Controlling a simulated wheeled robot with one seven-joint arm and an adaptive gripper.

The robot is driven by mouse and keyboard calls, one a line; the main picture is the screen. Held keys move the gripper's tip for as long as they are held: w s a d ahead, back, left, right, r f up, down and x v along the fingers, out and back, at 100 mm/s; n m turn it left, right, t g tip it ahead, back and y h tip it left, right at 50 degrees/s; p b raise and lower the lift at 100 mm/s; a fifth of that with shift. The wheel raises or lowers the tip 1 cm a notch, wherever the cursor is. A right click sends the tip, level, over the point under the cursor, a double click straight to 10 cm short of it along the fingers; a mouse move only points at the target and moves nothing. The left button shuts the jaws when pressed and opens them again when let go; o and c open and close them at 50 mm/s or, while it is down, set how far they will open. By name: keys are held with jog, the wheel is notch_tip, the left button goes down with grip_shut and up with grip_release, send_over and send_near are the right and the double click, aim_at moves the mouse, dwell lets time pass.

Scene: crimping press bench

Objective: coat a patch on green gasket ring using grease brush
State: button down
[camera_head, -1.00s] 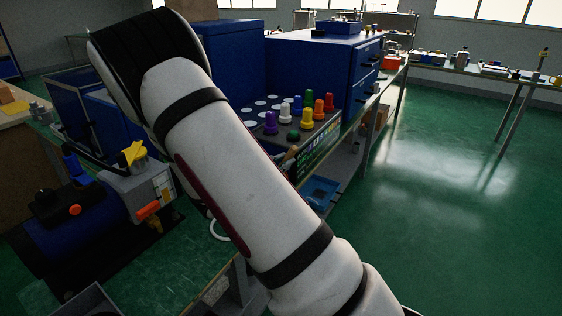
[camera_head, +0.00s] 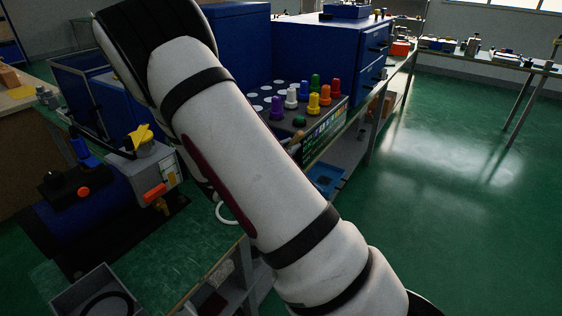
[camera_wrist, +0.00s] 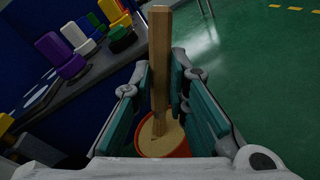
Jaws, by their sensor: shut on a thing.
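In the wrist view my gripper (camera_wrist: 160,98) has its teal-padded fingers closed on a square wooden handle (camera_wrist: 160,55), which appears to be the grease brush. I cannot make out a green gasket ring in either view.
A panel of coloured knobs (camera_head: 277,106) stands beside blue cabinets (camera_head: 325,62). A blue machine (camera_head: 90,205) with a yellow-topped grey block (camera_head: 150,165) is at the left. A grey tray (camera_head: 75,297) holding a black ring and a white ring (camera_head: 228,213) are nearer. Open green floor lies right.

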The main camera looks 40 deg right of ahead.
jog(key=shift+r+p, duration=1.75)
jog(key=shift+r, duration=0.6)
